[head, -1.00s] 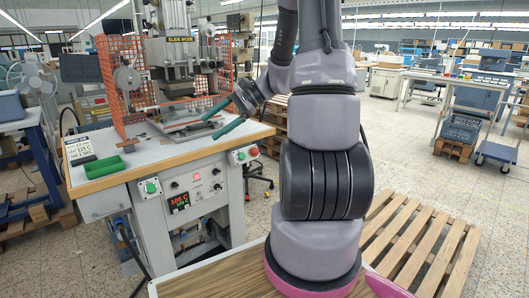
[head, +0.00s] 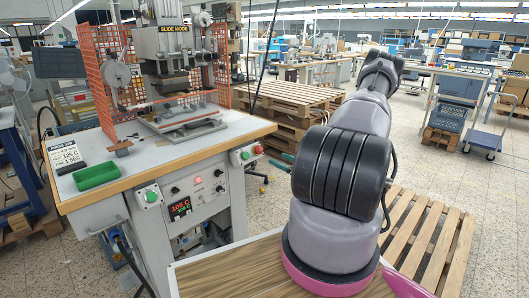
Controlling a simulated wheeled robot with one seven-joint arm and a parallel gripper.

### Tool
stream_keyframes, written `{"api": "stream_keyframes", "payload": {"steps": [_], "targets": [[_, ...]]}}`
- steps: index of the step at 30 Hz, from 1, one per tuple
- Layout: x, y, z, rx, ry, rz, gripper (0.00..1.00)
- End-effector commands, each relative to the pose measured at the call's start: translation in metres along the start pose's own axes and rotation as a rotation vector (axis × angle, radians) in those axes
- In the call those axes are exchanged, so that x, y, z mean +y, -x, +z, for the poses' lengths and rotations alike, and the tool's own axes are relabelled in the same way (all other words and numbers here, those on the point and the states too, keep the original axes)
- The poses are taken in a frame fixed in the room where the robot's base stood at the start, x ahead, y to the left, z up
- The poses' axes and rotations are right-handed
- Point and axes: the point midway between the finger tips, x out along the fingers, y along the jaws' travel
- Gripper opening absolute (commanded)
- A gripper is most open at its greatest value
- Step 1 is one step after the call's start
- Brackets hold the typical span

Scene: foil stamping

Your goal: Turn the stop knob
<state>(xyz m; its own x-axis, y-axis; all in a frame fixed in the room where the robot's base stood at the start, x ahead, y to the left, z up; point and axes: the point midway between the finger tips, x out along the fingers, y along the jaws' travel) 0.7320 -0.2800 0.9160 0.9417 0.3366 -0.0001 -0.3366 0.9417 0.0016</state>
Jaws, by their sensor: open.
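The rest of the gripper is hidden behind my arm.
The press (head: 170,60) stands on the bench between orange mesh guards. Another green button (head: 151,197) is on the left front box. Wooden pallets (head: 425,240) lie at right.

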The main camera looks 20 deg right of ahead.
Motion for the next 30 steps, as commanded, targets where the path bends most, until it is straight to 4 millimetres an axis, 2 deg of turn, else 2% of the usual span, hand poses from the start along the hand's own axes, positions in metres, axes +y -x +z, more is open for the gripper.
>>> {"api": "stream_keyframes", "payload": {"steps": [12, 16, 21, 29, 30], "targets": [[0.002, -0.073, 0.001, -0.001, 0.003, 0.006, 0.81], [0.002, -0.091, 0.001, -0.001, 0.002, 0.005, 0.81], [0.002, -0.103, 0.001, 0.0, 0.002, 0.005, 0.81], [0.002, -0.104, 0.001, 0.0, 0.001, 0.005, 0.81], [0.002, -0.104, 0.001, 0.0, 0.001, 0.005, 0.78]]}}
